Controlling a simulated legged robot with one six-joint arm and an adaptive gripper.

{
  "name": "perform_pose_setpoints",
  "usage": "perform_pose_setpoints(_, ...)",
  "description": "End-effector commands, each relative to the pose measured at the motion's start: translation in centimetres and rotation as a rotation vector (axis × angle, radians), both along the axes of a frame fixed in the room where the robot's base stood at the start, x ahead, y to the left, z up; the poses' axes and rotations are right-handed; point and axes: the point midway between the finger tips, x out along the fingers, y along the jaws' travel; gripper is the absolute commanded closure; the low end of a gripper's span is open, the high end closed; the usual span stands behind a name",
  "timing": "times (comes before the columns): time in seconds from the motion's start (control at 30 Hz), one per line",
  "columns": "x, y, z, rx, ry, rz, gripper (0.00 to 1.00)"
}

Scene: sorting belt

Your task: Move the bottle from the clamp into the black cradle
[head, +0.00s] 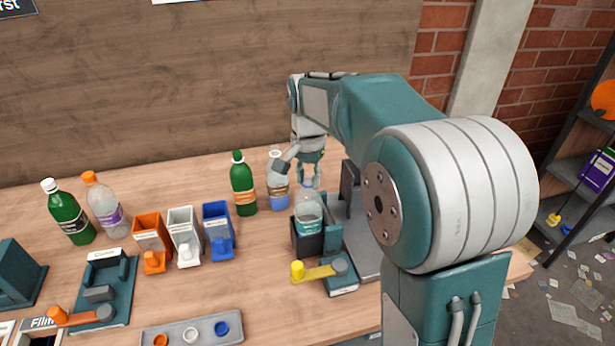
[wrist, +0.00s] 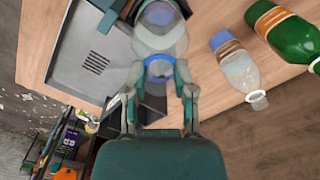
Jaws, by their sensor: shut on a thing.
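The clear bottle (head: 308,212) with a teal label and a blue neck ring stands upright in a black holder (head: 308,243) beside a teal upright, with a yellow-handled lever (head: 318,270) in front. I take this station for the clamp. My gripper (head: 311,178) reaches down from above and is shut on the bottle's neck. The wrist view shows the bottle (wrist: 160,35) between the two fingers (wrist: 160,92). The bottle's bottom is hidden in the holder. I cannot tell surely which black part is the cradle; a black upright piece (head: 349,188) stands behind the clamp.
A green bottle (head: 243,186) and a clear bottle with a blue label (head: 277,185) stand close on the left. Orange, white and blue bins (head: 217,232) stand further left. A grey tray (wrist: 75,75) shows beside the clamp. A cap tray (head: 192,331) lies in front.

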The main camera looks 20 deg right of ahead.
Motion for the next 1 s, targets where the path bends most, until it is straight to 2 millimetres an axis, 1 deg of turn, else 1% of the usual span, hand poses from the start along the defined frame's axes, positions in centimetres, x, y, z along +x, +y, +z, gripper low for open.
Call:
perform_pose_setpoints(0.63, 0.0, 0.0, -1.4, 0.0, 0.0, 0.0, 1.0)
perform_pose_setpoints(0.9, 0.0, 0.0, -1.5, 0.0, 0.0, 0.0, 1.0)
perform_pose_setpoints(0.93, 0.0, 0.0, -1.5, 0.0, 0.0, 0.0, 0.52)
perform_pose_setpoints(1.0, 0.0, 0.0, -1.5, 0.0, 0.0, 0.0, 0.26)
